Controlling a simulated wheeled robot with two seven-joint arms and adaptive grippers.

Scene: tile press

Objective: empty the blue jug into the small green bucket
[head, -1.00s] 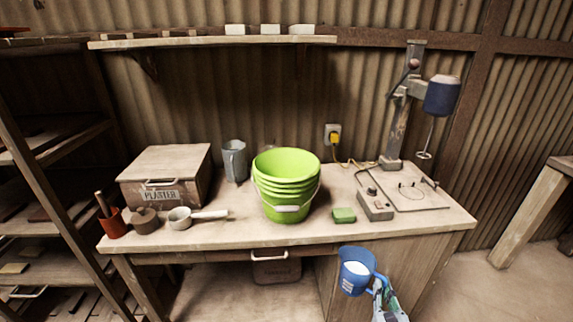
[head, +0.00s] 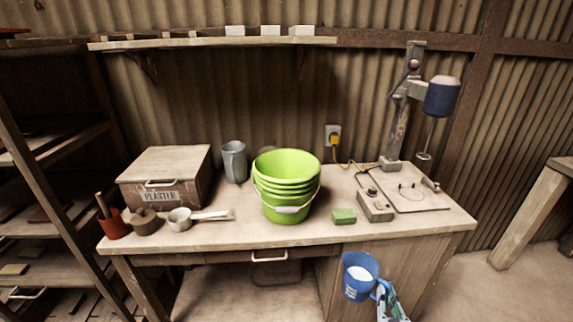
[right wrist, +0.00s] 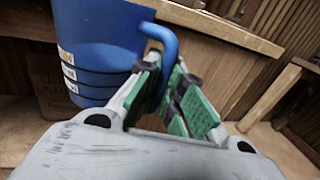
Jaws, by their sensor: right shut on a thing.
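The blue jug (head: 357,284) is in front of the bench's front edge, nearly upright, with white contents showing at its top. My right gripper (head: 381,292) is shut on its handle at the right side. In the right wrist view the blue jug (right wrist: 100,50) fills the upper left, and the green-padded fingers of the gripper (right wrist: 163,85) close around the handle. My left gripper is not in view.
On the bench (head: 220,236) are a plaster box (head: 165,185), a grey metal jug (head: 234,163), a small pan (head: 180,220), a red pot (head: 114,225) and a green sponge (head: 344,216). A mixer stand (head: 397,130) rises at the right. A shelf (head: 210,41) hangs above.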

